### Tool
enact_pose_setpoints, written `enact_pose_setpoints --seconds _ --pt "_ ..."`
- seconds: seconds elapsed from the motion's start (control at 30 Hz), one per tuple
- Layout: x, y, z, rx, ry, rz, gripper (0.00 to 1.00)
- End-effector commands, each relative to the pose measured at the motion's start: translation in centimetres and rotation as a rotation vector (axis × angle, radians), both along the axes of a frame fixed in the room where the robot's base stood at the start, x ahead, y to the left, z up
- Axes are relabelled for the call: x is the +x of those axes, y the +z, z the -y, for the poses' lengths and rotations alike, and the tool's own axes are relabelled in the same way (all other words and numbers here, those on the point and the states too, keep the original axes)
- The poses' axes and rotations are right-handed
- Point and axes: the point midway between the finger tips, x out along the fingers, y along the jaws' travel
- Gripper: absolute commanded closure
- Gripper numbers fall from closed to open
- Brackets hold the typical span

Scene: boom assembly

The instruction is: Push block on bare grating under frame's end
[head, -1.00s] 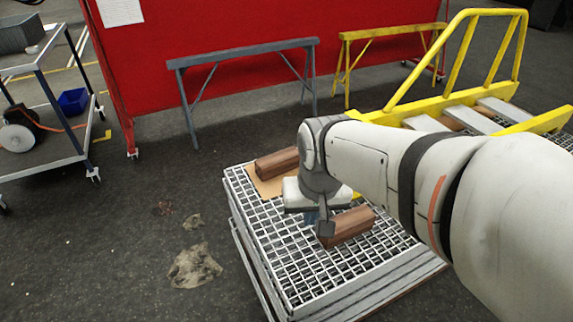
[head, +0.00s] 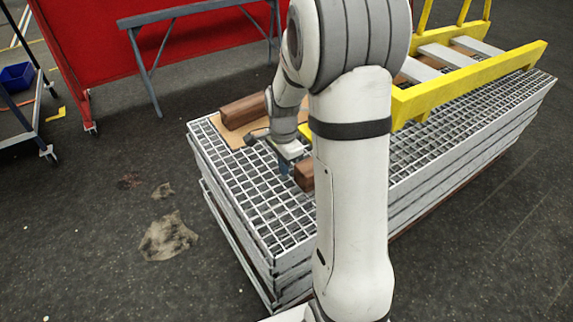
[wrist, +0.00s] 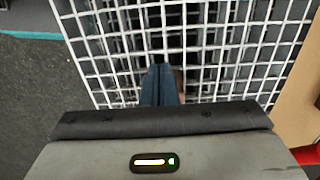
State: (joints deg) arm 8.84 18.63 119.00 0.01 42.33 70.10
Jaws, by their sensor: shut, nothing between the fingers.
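A brown wooden block (head: 304,176) lies on the bare grating (head: 262,205) of the stack. My arm hides its right part in the head view. The yellow frame (head: 470,83) lies on the grating to the right, and its near end (head: 405,103) shows just past my arm. My gripper (head: 284,170) is shut, pointing down at the block's left end; whether it touches the block I cannot tell. In the wrist view the closed dark fingers (wrist: 162,82) are over the grating, with a sliver of the brown block (wrist: 180,80) beside their tips.
A second brown block (head: 243,109) lies on a cardboard sheet (head: 222,130) at the stack's far left corner. A grey trestle (head: 150,70) and red panel (head: 90,50) stand behind. The front left of the grating is bare.

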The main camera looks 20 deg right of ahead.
Motion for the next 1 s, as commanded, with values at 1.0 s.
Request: enact_pose_setpoints --seconds 1.0 --pt "0.7 -6.9 4.0 0.0 0.001 -0.001 1.0"
